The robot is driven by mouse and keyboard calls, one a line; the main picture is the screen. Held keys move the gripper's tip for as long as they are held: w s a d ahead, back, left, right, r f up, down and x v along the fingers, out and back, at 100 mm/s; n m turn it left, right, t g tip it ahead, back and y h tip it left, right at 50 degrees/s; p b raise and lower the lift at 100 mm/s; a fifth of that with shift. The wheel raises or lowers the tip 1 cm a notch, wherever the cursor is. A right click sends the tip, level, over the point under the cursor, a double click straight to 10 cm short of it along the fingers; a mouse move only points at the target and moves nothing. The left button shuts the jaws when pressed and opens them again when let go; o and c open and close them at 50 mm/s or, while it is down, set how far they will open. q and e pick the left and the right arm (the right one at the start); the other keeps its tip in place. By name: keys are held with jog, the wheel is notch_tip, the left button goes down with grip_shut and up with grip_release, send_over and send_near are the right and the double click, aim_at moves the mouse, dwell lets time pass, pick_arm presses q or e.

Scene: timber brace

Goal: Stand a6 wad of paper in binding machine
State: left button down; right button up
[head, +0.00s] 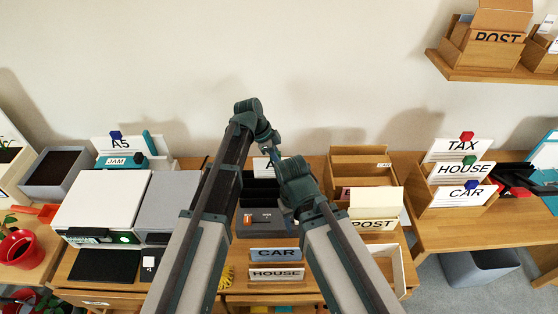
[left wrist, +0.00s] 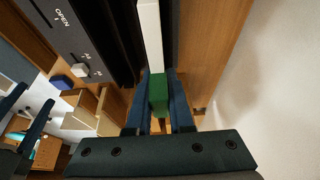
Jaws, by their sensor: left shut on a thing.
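The a6 wad of paper (head: 260,164) is white, with part of a letter "A" showing at the rear of the binding machine in the head view. In the left wrist view the wad (left wrist: 149,35) shows edge-on, with a green clip (left wrist: 158,96) on it. My left gripper (left wrist: 158,76) is shut on the green clip. The dark binding machine (head: 261,220) stands below. Its black walls (left wrist: 115,40) flank the wad; I cannot tell how deep the wad sits. My right gripper (left wrist: 37,95) is open and empty, its fingers hidden in the head view.
Cards marked CAR (head: 274,254) and HOUSE (head: 276,273) stand in front. A wooden box (head: 360,165) and POST holder (head: 374,210) are right. Clipped wads (head: 462,150) fill a rack farther right. The wall is close behind.

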aim_at(279, 153)
pick_arm(q)
jog(key=shift+f+b, duration=0.85)
jog(key=shift+f, duration=0.15)
jog(key=shift+c, duration=1.2)
grip_release()
jog(key=shift+r, duration=0.1)
notch_tip(279, 153, up, 8)
jog(key=p, duration=0.8)
